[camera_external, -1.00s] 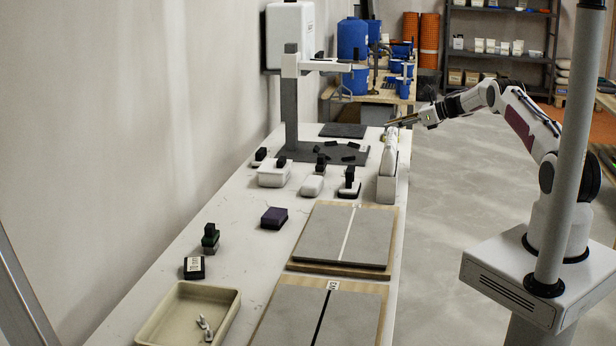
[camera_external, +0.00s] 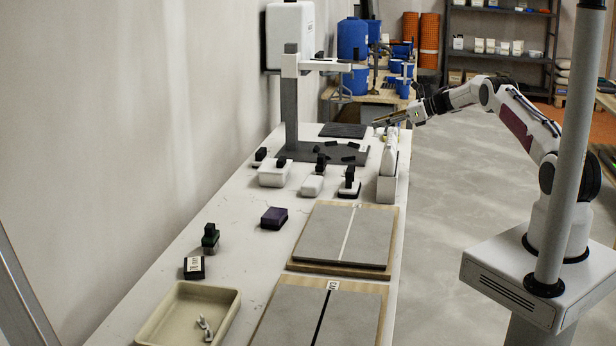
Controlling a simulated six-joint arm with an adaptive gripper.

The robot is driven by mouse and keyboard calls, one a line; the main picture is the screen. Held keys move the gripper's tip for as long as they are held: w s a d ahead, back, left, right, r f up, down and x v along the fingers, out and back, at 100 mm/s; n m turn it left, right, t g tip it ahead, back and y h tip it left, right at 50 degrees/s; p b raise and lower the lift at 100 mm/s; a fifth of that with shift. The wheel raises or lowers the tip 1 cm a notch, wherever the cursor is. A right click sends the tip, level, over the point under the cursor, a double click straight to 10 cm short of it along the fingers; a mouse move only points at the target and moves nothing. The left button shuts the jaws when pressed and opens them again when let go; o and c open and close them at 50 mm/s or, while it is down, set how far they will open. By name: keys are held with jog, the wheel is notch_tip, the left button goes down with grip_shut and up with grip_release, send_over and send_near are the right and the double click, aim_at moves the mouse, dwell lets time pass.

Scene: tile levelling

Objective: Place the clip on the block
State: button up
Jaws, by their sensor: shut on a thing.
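My gripper (camera_external: 377,122) is above the far right part of the white table, by the dark grey plate and behind the white bottles. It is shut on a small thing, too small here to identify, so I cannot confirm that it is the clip. Several small black pieces (camera_external: 349,159) lie on the dark grey plate (camera_external: 300,152) at the foot of the white-armed stand. I cannot tell which block is meant. My gripper is far behind both.
White bottles (camera_external: 389,157) stand in a holder (camera_external: 386,189) at the right edge. The stand (camera_external: 290,105) rises at the back. Black-topped white containers (camera_external: 272,175) form a row. Two grey tile panels (camera_external: 341,237) (camera_external: 345,318) and a beige tray (camera_external: 228,312) are nearer.

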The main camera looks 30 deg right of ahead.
jog(key=s+a+r+n+g+y, duration=0.1)
jog(key=a+r, duration=0.1)
jog(key=a, duration=0.9)
jog(key=s+a+r+n+g+y, duration=0.1)
jog(key=a+r+n, duration=0.1)
jog(key=a, duration=0.9)
jog(key=s+a+r+n+g+y, duration=0.1)
jog(key=a+r, duration=0.2)
jog(key=a, duration=0.8)
jog(key=s+a+n+g, duration=0.1)
jog(key=s+a, duration=0.4)
jog(key=a, duration=0.4)
jog(key=s+a+n+g, duration=0.1)
jog(key=s+a, duration=0.4)
jog(key=a, duration=0.3)
jog(key=s+a+f+y, duration=0.1)
jog(key=s+a+f, duration=0.1)
jog(key=s+f, duration=0.2)
jog(key=shift+s+a+f, duration=0.25)
jog(key=shift+s+f, duration=0.05)
jog(key=shift+s, duration=0.7)
jog(key=shift+f, duration=0.1)
jog(key=shift+f, duration=3.05)
